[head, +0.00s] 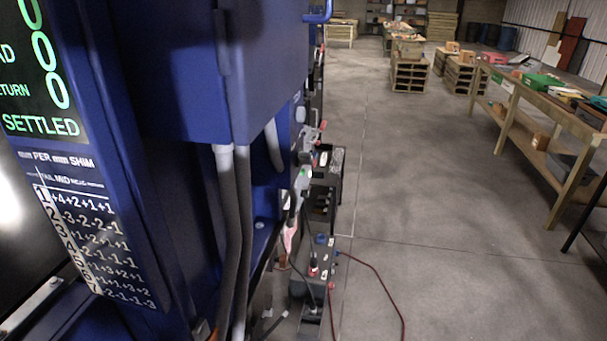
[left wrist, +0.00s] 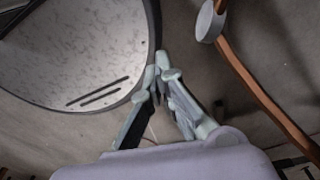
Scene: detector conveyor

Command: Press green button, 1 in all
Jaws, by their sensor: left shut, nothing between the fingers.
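My left gripper (left wrist: 162,68) shows in the left wrist view, with its fingertips together and nothing between them. It is close to the rim of a round, pale speckled plate (left wrist: 75,50) with two dark slots. I cannot tell whether it touches that rim. In the head view a tiny green spot (head: 305,173) shows among the fittings on the right side of the blue machine; it is too small to tell whether it is the green button. No clear green button shows in the left wrist view. My right gripper is in neither view.
The blue machine (head: 185,75) with a screen and number table (head: 85,240) fills the left of the head view. Cables, a dark box (head: 312,278) and a red cord (head: 385,285) lie beside it. A wooden workbench (head: 520,100) stands at right. The floor between is open.

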